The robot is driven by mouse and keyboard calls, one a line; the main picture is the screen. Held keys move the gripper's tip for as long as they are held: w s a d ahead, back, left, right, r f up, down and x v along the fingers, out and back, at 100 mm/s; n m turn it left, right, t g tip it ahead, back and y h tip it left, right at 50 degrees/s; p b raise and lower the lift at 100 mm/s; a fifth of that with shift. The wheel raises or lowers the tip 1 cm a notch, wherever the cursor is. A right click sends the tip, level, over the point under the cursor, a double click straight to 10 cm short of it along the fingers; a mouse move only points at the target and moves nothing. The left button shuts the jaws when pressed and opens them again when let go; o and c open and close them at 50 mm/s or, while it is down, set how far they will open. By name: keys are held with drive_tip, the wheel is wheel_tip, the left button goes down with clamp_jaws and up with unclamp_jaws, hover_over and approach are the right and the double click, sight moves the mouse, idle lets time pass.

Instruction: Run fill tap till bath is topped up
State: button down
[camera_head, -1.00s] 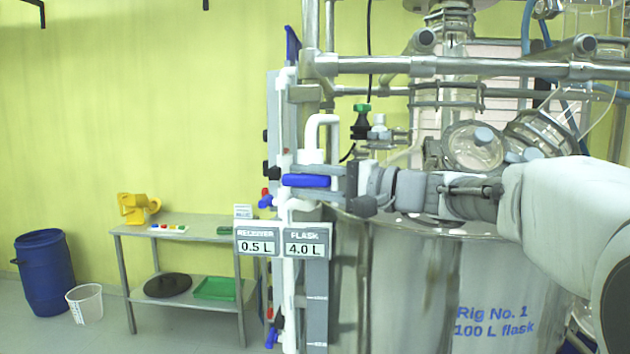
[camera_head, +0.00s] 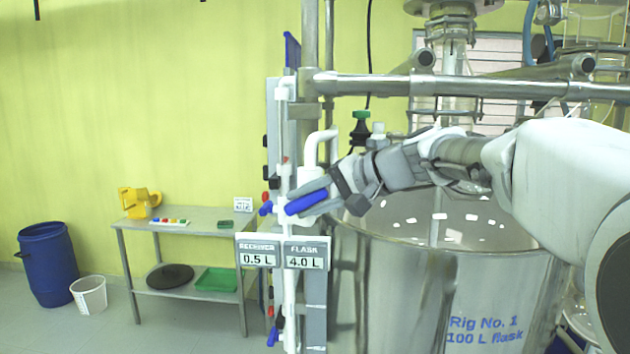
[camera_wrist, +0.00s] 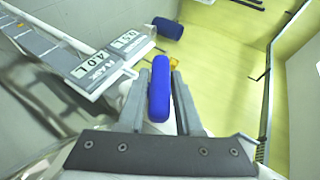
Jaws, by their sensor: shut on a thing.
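The fill tap's blue lever handle (camera_head: 306,202) sits on a white pipe with a curved white spout (camera_head: 322,146) that bends over toward the steel bath (camera_head: 400,270). In the head view the handle is tilted, its left end lower. My gripper (camera_head: 338,191) is shut on the handle. The wrist view shows the blue handle (camera_wrist: 159,90) between both of my fingers. The bath is marked "Rig No. 1, 100 L flask"; the water level inside cannot be made out.
Two displays (camera_head: 282,253) below the tap read receiver 0.5 L and flask 4.0 L. A steel frame pipe (camera_head: 440,86) runs above my arm. A side table (camera_head: 185,228), a blue drum (camera_head: 47,263) and a white bucket (camera_head: 89,293) stand at left by the wall.

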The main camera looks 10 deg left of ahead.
drive_tip(key=h+p, duration=0.1)
drive_tip(key=p, duration=0.2)
drive_tip(key=n+h+p, duration=0.1)
drive_tip(key=h+p, duration=0.1)
drive_tip(key=p, duration=0.1)
drive_tip(key=shift+r+h, duration=0.3)
drive_tip(key=shift+r, duration=0.1)
drive_tip(key=shift+f+h+p, duration=0.25)
drive_tip(key=shift+h+p, duration=0.45)
drive_tip(key=shift+p, duration=0.4)
drive_tip(key=shift+f, duration=0.1)
drive_tip(key=c, duration=0.7)
unclamp_jaws()
drive_tip(key=v, duration=0.8)
drive_tip(key=b+v, duration=0.1)
drive_tip(key=v, duration=0.8)
drive_tip(key=shift+w+r, duration=0.15)
drive_tip(key=shift+r, duration=0.2)
